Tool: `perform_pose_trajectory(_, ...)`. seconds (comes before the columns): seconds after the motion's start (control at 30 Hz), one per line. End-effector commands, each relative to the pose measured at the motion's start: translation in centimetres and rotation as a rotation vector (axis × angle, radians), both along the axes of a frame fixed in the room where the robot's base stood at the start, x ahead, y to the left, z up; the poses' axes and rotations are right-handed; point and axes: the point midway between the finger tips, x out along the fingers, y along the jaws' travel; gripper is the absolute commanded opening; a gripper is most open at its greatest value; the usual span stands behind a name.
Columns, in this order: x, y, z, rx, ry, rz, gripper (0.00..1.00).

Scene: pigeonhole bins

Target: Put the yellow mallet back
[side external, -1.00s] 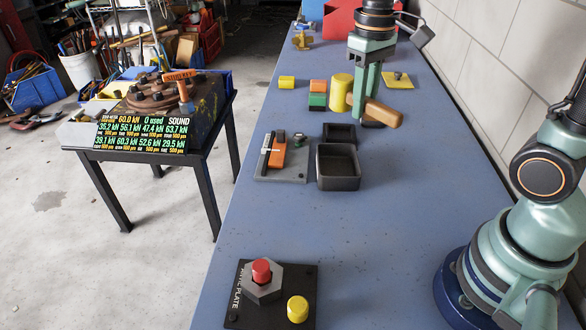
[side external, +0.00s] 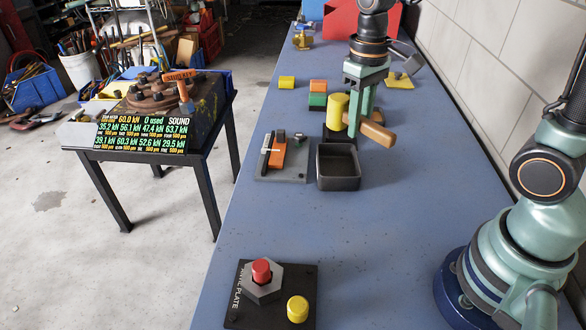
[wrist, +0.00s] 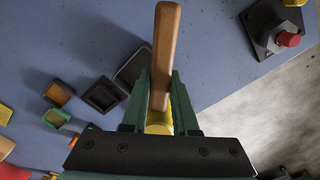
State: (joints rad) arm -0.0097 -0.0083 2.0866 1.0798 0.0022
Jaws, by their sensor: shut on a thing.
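The yellow mallet has a yellow cylindrical head (side external: 338,113) and a wooden handle (side external: 377,134). My gripper (side external: 355,118) is shut on it, and the head shows left of the fingers, the handle right of them. In the wrist view my gripper (wrist: 160,112) has the handle (wrist: 166,50) running up between its green fingers, with part of the yellow head (wrist: 158,125) behind. The mallet appears raised, in front of a small dark bin (side external: 333,137) that it partly hides; the exact height is unclear. A larger dark open bin (side external: 338,183) stands nearer the camera, looking empty.
A grey plate (side external: 290,176) with an orange item lies left of the bins. A black anvil plate (side external: 245,300) is at the near end. The bench between is clear.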

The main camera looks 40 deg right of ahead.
Motion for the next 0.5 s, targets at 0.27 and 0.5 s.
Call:
perform_pose_trajectory(0.27,2.2,7.4,-2.5,-0.001,0.006,0.163,0.00)
perform_pose_trajectory(0.5,2.6,15.3,-5.5,-0.003,0.007,0.319,0.00)
